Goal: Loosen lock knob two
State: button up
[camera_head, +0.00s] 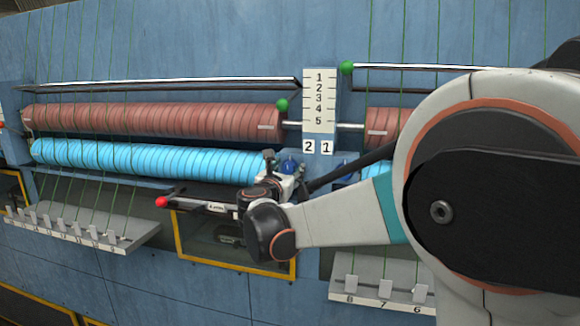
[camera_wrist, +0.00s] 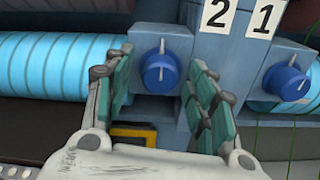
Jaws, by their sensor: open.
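Lock knob two is a blue round knob with a pale pointer line (camera_wrist: 160,73), on a blue-grey block below the number 2 plate (camera_wrist: 216,14) in the wrist view. Whether the fingers touch anything I cannot tell. A second blue knob (camera_wrist: 286,82) sits to the right, below the number 1 plate (camera_wrist: 264,18).
A light-blue roller (camera_head: 140,160) and a brown roller (camera_head: 150,121) run to the left. A lever with a red ball (camera_head: 162,202) lies left of my wrist. Green-balled rods (camera_head: 282,105) and a 1-to-5 scale (camera_head: 319,100) are above. Thin green threads hang down.

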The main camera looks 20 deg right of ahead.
jog(key=shift+s+a+r, duration=0.1)
jog(key=shift+s, duration=0.05)
jog(key=c, duration=1.1)
jog(key=shift+o, duration=0.2)
